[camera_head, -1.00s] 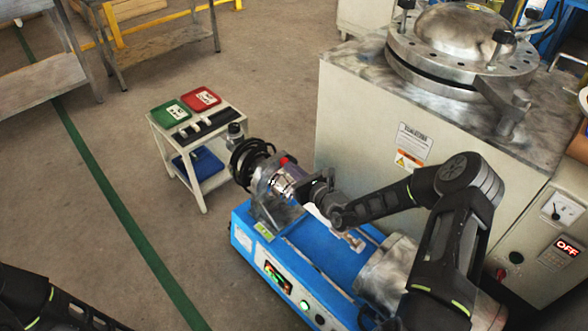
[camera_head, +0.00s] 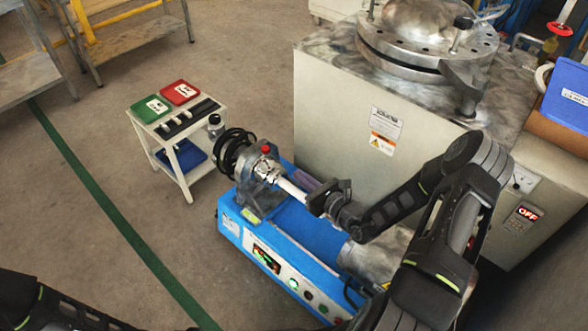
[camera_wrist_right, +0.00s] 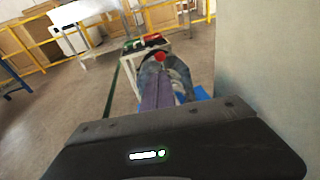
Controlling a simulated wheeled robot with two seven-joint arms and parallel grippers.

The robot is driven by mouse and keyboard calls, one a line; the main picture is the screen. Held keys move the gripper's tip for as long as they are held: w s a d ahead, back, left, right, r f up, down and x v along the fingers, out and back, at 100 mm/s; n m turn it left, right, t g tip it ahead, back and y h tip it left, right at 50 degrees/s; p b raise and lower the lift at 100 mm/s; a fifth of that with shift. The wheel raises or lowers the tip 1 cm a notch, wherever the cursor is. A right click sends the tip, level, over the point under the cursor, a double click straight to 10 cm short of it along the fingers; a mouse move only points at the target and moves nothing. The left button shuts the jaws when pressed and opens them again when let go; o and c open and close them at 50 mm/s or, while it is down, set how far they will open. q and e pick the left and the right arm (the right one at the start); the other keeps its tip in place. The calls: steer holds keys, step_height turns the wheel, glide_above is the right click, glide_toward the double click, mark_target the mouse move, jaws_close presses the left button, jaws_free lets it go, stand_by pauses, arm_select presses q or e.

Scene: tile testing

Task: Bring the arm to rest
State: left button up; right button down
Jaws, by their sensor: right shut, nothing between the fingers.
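My right arm comes in from the lower right in the head view. Its gripper (camera_head: 301,180) is shut and empty, with its purple-grey fingers together above the blue machine (camera_head: 322,235). The fingers (camera_wrist_right: 165,88) also show in the right wrist view, pointing toward the machine's metal head with a red knob (camera_head: 266,149). A pale shaft (camera_head: 289,190) runs from that head beside the fingers; whether they touch it I cannot tell. Part of my left arm shows at the lower left, but its gripper is out of the picture.
A small white cart (camera_head: 189,185) carries a green tray (camera_head: 150,109) and a red tray (camera_head: 180,92). A large grey cabinet (camera_head: 340,110) with a round metal vessel (camera_head: 425,40) stands close behind my right arm. A blue bin (camera_head: 568,95) is at the right. Open floor lies left.

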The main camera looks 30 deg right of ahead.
steer(key=shift+s+f, duration=0.1)
steer(key=shift+f, duration=0.05)
stand_by(0.4)
steer(key=s+a+f+n+g+y, duration=0.5)
steer(key=s+a+f+n+g, duration=0.3)
steer(key=s+a, duration=0.4)
steer(key=s+a+f+n+g+h, duration=0.2)
steer(key=s+a+f+n+g, duration=0.15)
steer(key=s+n, duration=0.3)
steer(key=s+a+f+n+g+h, duration=0.1)
steer(key=s+a+f+n+g, duration=0.1)
steer(key=s+f+n+g, duration=0.5)
steer(key=s+a+r+n+t+h, duration=0.1)
steer(key=a+r+n+t, duration=0.25)
steer(key=a+n, duration=0.55)
step_height(320, 180, up, 24)
steer(key=n+p, duration=0.1)
steer(key=p, duration=2.2)
steer(key=shift+s+r, duration=0.25)
steer(key=shift+s, duration=0.05)
